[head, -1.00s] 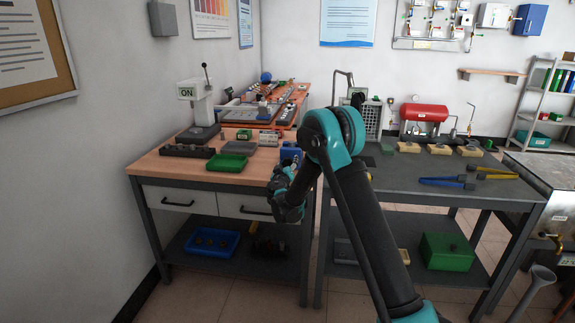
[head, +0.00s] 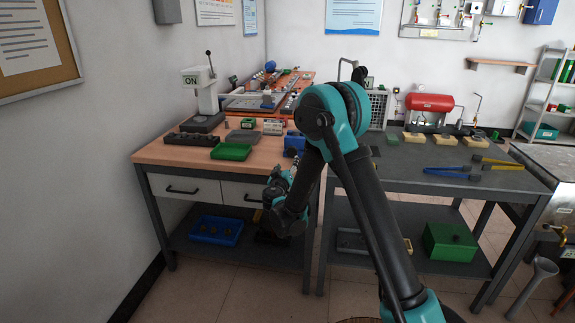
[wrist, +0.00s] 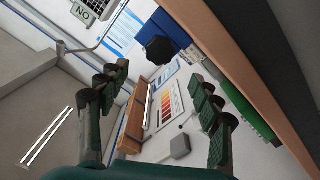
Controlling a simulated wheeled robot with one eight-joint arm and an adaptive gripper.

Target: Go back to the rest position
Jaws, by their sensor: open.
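My gripper (wrist: 158,77) is open in the wrist view, with its two dark green fingers spread left and right. Nothing is between the fingers; the far wall and posters show through the gap. In the head view, my arm is folded in front of the benches, its wrist low by the front edge of the wooden workbench (head: 160,155). The fingers are hard to make out there. A blue block (head: 294,141) sits on the bench just beyond the wrist, and a blue thing (wrist: 165,25) shows close by in the wrist view.
A green tray (head: 231,152), a dark block with holes (head: 192,139) and a press with an ON sign (head: 203,92) stand on the wooden bench. Floor is clear in front.

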